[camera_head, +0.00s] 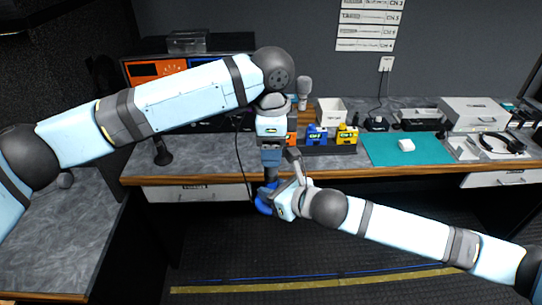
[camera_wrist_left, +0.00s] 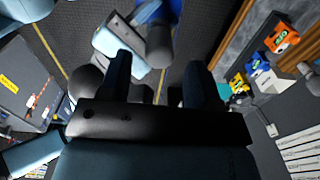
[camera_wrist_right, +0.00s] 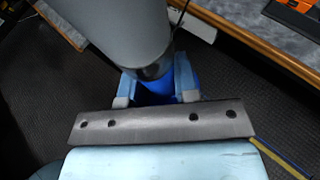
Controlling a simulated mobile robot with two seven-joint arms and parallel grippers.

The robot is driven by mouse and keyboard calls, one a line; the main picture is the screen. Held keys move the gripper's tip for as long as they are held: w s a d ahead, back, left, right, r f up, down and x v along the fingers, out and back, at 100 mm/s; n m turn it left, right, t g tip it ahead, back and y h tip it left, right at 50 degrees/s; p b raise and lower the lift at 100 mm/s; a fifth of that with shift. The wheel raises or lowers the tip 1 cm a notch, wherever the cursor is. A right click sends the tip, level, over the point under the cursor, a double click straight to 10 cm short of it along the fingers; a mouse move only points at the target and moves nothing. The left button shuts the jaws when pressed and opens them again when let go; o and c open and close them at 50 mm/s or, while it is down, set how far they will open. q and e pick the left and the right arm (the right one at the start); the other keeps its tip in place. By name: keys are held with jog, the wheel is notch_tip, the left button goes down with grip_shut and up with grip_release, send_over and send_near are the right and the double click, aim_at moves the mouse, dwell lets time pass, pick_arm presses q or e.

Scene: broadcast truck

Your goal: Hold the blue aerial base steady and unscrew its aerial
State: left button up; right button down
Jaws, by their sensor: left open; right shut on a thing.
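My right gripper (camera_wrist_right: 157,92) is shut on a blue rounded piece, the blue aerial base (camera_head: 264,200), held in front of the bench, clear of the floor. Its blue side shows between the fingers in the right wrist view (camera_wrist_right: 152,94). A thin dark line (camera_head: 244,165) rises beside it; I cannot tell whether it is the aerial or a cable. My left gripper (camera_head: 271,170) is open and points down just above the right gripper. In the left wrist view its two fingers (camera_wrist_left: 163,88) are apart with nothing clearly between them. A grey cylinder partly covers the base in the right wrist view.
The bench carries orange, blue (camera_head: 317,134) and yellow (camera_head: 347,134) units in a dark holder, a white bin (camera_head: 330,110), a teal mat (camera_head: 385,149) with a white piece, and a headset (camera_head: 502,143). The bench's wooden front edge (camera_head: 400,171) lies close behind the grippers.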

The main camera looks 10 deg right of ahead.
pick_arm(q)
jog(key=shift+o, duration=0.4)
jog(key=shift+r, duration=0.5)
notch_tip(320, 180, up, 8)
jog(key=a+f+h, duration=0.1)
jog(key=shift+n, duration=0.3)
jog(key=f, duration=0.7)
jog(key=d+f, duration=0.1)
jog(key=f, duration=0.3)
jog(key=c, duration=1.1)
jog(key=shift+r+n, duration=0.1)
jog(key=shift+n, duration=1.1)
